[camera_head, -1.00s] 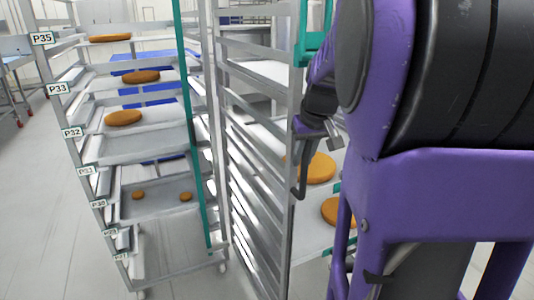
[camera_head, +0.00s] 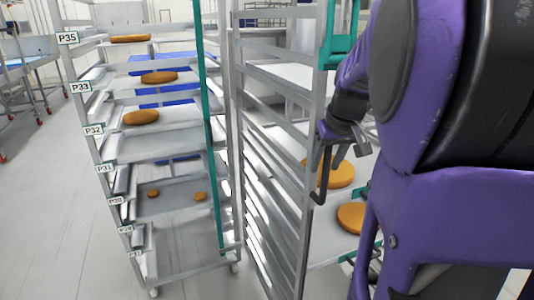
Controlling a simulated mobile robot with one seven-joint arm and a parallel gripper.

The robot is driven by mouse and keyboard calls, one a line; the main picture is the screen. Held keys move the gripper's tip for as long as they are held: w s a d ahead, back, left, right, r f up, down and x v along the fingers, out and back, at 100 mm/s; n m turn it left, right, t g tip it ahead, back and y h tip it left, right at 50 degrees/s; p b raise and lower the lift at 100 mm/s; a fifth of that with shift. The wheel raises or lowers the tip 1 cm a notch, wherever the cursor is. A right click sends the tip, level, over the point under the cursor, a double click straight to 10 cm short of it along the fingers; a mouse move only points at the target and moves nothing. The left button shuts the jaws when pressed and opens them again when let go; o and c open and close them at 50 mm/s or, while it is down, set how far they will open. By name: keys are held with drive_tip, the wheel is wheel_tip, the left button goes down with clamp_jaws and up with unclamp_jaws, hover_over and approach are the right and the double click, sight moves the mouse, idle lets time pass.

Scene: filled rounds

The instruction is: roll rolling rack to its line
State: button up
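Two metal racks stand side by side. The near rack (camera_head: 255,190), in the middle, has closely spaced side rails, shelves with orange-brown rounds, and a teal bracket (camera_head: 341,45) at its upper right. The left rack (camera_head: 180,262) has a teal upright, label tags and castors. I cannot tell which one the task means. My gripper (camera_head: 329,180) hangs at the near rack's right front upright, with its dark fingers apart. Nothing shows clearly between them, and contact with the upright cannot be told. No floor line is visible.
Rounds (camera_head: 140,117) lie on several shelves of the left rack; others (camera_head: 333,173) lie behind my gripper. A metal table with red-tipped legs (camera_head: 22,85) stands at far left. The pale floor (camera_head: 50,220) at left is clear. My purple arm blocks the right side.

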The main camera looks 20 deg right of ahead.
drive_tip(key=shift+w+r, duration=0.1)
drive_tip(key=shift+r, duration=0.05)
wheel_tip(320, 180, up, 10)
drive_tip(key=p, duration=0.7)
drive_tip(key=shift+f, duration=0.2)
